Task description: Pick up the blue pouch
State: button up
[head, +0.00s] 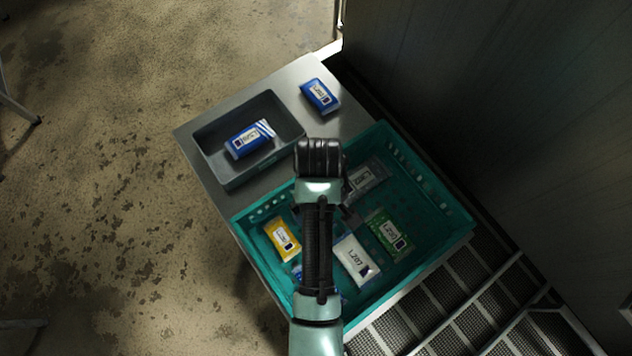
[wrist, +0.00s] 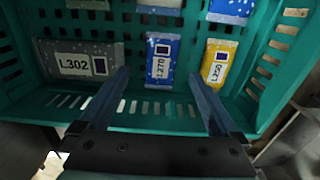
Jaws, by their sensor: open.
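Several blue pouches are in view. In the wrist view a blue pouch (wrist: 162,62) with a white label lies in the teal crate (wrist: 150,118), between a grey pouch and a yellow one. My gripper (wrist: 160,77) is open, its two fingers on either side of this pouch's lower end in the picture; I cannot tell whether they touch it. Another blue pouch (wrist: 231,12) shows at the top edge. In the head view one blue pouch (head: 248,139) lies in a grey tray and another (head: 320,96) on the tabletop. My arm hides the gripper's fingertips and part of the crate there.
The teal crate (head: 443,213) also holds a yellow pouch (head: 282,239), a white pouch (head: 356,259), a green pouch (head: 388,233) and a grey pouch (head: 366,177). Its slotted walls surround them. The grey tray (head: 207,143) stands beside it. A dark wall (head: 490,90) rises at right.

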notch_tip(320, 180, down, 5)
jog(key=shift+s, duration=0.15)
jog(key=c, duration=1.5)
